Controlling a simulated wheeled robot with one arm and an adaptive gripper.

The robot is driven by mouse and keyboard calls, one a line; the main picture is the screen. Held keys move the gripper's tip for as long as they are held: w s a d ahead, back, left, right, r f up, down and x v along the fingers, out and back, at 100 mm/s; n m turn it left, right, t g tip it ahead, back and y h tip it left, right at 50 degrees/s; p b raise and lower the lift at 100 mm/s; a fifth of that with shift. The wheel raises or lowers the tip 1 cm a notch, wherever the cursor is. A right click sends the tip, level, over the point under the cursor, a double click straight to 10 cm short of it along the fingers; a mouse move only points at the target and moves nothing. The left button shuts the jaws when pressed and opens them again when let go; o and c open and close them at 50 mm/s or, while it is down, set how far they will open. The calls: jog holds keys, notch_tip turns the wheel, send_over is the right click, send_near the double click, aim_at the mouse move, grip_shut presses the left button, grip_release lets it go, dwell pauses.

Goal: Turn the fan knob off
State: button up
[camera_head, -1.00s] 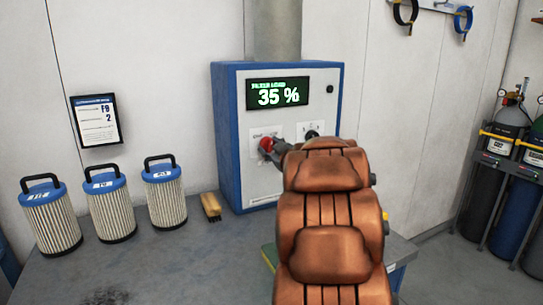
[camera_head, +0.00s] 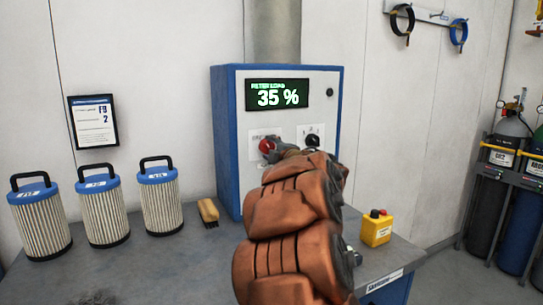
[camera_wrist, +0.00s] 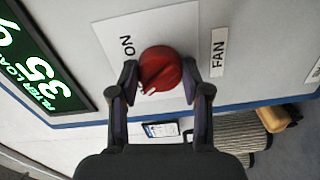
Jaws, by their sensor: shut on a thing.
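The red fan knob (camera_wrist: 160,66) sits on a white plate on the cabinet front, with "ON" to its left and "FAN" to its right in the wrist view. A white mark shows at the knob's lower left edge there. My gripper (camera_wrist: 158,78) is shut on the knob, with one dark finger on each side. In the head view the knob (camera_head: 267,145) shows at the cabinet's left plate, and my gripper (camera_head: 280,150) reaches it from the right. My copper arm hides part of the lower cabinet front.
The blue-edged cabinet (camera_head: 228,150) has a display (camera_head: 278,94) reading 35 %. A second, black knob (camera_head: 312,139) is close to the right. A yellow button box (camera_head: 376,229), a brush (camera_head: 208,212) and several filters (camera_head: 103,212) stand on the bench. Gas cylinders (camera_head: 521,215) stand at right.

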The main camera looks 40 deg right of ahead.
jog(key=shift+f+n+b, duration=0.15)
jog(key=shift+n+b, duration=0.25)
jog(key=shift+n, duration=0.4)
jog(key=o, duration=1.2)
jog(key=shift+c, duration=0.2)
jog(key=shift+s, duration=0.1)
jog(key=v, duration=1.2)
